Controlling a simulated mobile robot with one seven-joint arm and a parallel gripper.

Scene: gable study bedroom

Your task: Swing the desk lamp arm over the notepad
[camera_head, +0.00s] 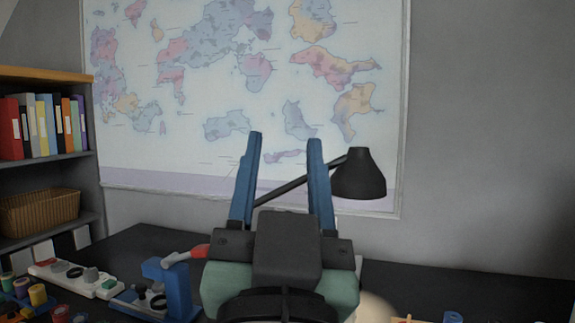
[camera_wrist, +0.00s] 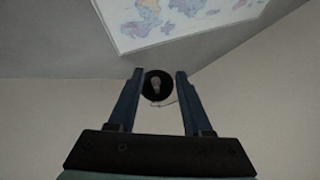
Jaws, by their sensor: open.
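The desk lamp's black shade (camera_head: 358,178) hangs right of my gripper (camera_head: 284,139) in the head view, in front of the wall map. Its thin dark arm (camera_head: 333,164) runs down and left from the shade, passing behind my gripper. My gripper's two blue fingers point up, apart and with nothing held. In the wrist view the round dark shade (camera_wrist: 148,77) with its pale bulb shows framed between the open fingertips. It appears beyond them; I cannot tell how far. The lamp's base is hidden. I see no notepad in either view.
The dark desk (camera_head: 480,290) holds a blue block-like stand (camera_head: 169,284), a pale tray (camera_head: 77,279) and coloured spools at left. A red-ended tool (camera_head: 190,254) lies by the stand. A shelf with binders (camera_head: 45,125) stands far left. The desk's right side looks mostly clear.

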